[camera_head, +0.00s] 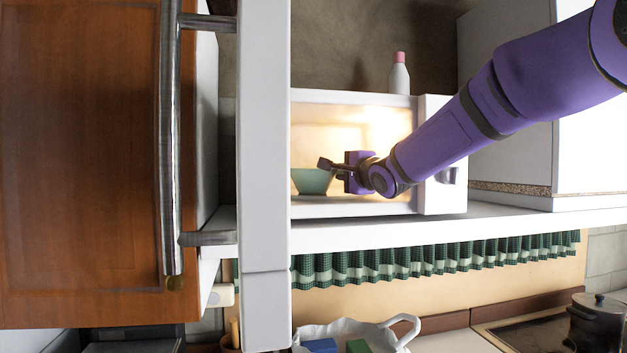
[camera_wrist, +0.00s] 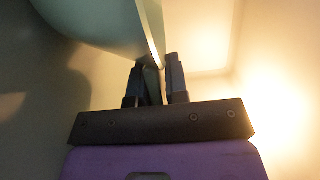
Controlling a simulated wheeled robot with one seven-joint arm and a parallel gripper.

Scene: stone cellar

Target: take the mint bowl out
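The mint bowl (camera_head: 311,181) stands upright inside a lit white microwave (camera_head: 350,97), near the left of the part of the opening I can see. My gripper (camera_head: 326,167) reaches in from the right and is at the bowl's right rim. In the wrist view, the bowl (camera_wrist: 108,28) fills the upper left, and its rim runs down between the two dark fingers (camera_wrist: 158,80). The fingers are close together with the bowl's wall between them, and look shut on it. The bowl's left edge is hidden in the head view.
A white upright panel (camera_head: 264,120) stands left of the opening. A wooden cabinet door (camera_head: 80,150) with a long metal handle is farther left. A bottle with a pink cap (camera_head: 399,75) stands above the microwave. A white shelf (camera_head: 400,232) runs below, over a green checked curtain (camera_head: 430,258).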

